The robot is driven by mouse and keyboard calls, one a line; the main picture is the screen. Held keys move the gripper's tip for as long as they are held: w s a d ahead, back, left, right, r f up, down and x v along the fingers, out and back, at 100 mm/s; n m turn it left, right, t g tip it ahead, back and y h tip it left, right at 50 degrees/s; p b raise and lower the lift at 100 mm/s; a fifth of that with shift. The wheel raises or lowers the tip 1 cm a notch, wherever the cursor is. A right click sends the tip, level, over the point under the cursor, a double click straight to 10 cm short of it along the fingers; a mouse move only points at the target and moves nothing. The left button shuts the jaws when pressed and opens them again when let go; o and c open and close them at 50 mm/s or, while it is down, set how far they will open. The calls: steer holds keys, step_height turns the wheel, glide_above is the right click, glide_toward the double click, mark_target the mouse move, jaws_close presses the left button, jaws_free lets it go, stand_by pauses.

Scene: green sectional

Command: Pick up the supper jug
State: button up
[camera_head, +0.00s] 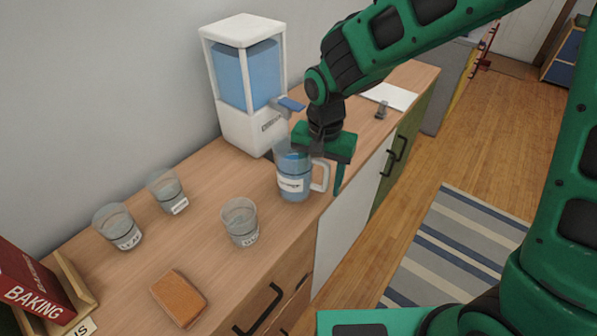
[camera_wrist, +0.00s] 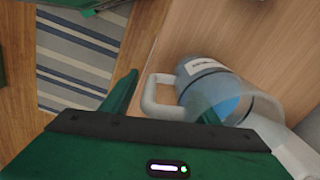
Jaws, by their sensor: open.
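The supper jug (camera_head: 291,181) is a clear jug with blue contents, a white label and a pale handle (camera_head: 320,177), upright on the wooden counter near its front edge. In the wrist view the jug (camera_wrist: 196,68) shows its mouth toward the camera and its handle (camera_wrist: 150,98) on the left. My gripper (camera_head: 321,168) is open and points down over the handle side. In the wrist view my gripper (camera_wrist: 168,94) has one finger left of the handle; the other shows at the jug's mouth, apparently inside it. The handle lies between the fingers. Contact cannot be told.
A white dispenser (camera_head: 240,128) with blue liquid stands behind the jug. Several items stand left: three labelled glasses (camera_head: 240,222), a brown block (camera_head: 179,298) and a red baking book (camera_head: 34,284). Paper (camera_head: 390,96) lies farther right. A striped rug (camera_head: 455,250) covers the floor in front.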

mark_target(322, 159)
jaws_close()
steer(key=shift+r, duration=0.1)
step_height(322, 159, up, 10)
steer(key=shift+f, duration=0.1)
stand_by(0.4)
